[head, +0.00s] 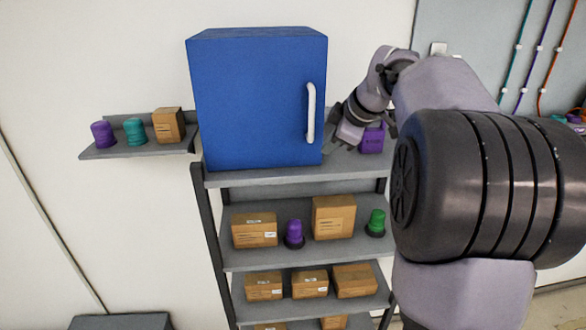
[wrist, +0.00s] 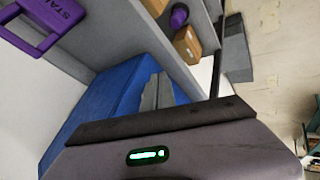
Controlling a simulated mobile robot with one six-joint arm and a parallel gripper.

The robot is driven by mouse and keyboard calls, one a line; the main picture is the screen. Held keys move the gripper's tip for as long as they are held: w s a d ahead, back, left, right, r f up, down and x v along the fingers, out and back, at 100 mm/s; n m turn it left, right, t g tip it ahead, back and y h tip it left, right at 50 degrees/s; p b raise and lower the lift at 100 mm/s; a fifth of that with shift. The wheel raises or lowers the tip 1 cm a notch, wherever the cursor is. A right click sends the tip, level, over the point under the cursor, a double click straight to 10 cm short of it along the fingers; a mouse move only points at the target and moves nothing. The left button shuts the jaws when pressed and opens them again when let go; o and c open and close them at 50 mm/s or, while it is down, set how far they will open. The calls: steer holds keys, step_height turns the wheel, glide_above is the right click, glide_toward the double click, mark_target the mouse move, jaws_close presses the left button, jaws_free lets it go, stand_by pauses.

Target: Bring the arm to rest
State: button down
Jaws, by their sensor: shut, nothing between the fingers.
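My arm reaches in from the right in the head view and bends down at the far end. My gripper (head: 340,146) is just right of the blue cabinet (head: 255,100), near its white handle (head: 311,112). The gripper is shut and empty. A purple object (head: 372,139) is right beside it on the top shelf, partly hidden by the arm. I cannot tell whether the gripper touches anything.
The shelf unit (head: 290,178) under the cabinet holds brown boxes (head: 334,217) and purple and green domed items (head: 376,222). A small wall shelf (head: 150,150) at left carries two domed items and a box. Cables (head: 545,55) run down the wall at the upper right.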

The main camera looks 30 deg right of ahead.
steer(key=d+v, duration=0.1)
steer(key=v, duration=0.6)
steer(key=s+a+f+m+g+y+b, duration=0.1)
steer(key=s+a+f+m+b, duration=0.3)
steer(key=a+f+b, duration=0.9)
steer(key=s+a+f+m+b, duration=0.3)
steer(key=s+a+f+b, duration=0.2)
steer(key=a+f+b, duration=0.8)
steer(key=s+a+f+m+b, duration=0.1)
steer(key=s+f+b, duration=0.3)
steer(key=f, duration=0.5)
steer(key=s+a+f+m+b, duration=0.2)
steer(key=s+f+b, duration=0.3)
steer(key=f, duration=0.5)
steer(key=s+a+f+m+b, duration=0.1)
steer(key=s+f+m+b, duration=0.3)
steer(key=f, duration=0.6)
steer(key=shift+s+a+f+g+y, duration=0.2)
steer(key=shift+s+a+g+y, duration=0.1)
steer(key=shift+a, duration=0.1)
